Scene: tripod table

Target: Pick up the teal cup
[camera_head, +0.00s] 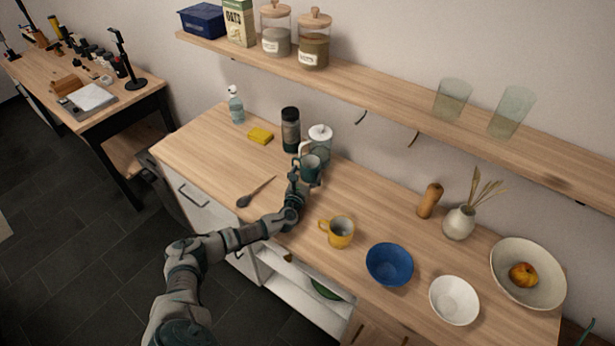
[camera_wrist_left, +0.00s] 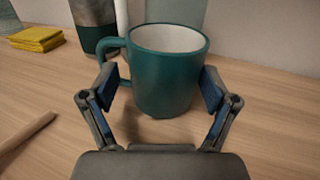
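The teal cup (camera_head: 312,170) stands upright on the wooden counter, in front of the lidded glass jar. In the left wrist view the cup (camera_wrist_left: 165,75) fills the middle, with its white inside showing and its handle to the left. My left gripper (camera_head: 303,174) reaches it from the front. In the left wrist view the gripper (camera_wrist_left: 160,88) is open, with one finger on each side of the cup. The right finger is at or very near the cup wall. A small gap shows between the left finger and the cup, below the handle. My right gripper is not in view.
Behind the cup stand a dark bottle (camera_head: 290,130) and the lidded jar (camera_head: 320,145). A yellow mug (camera_head: 340,232), blue bowl (camera_head: 389,264) and white bowl (camera_head: 454,299) stand right. A shelf (camera_head: 390,98) runs above.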

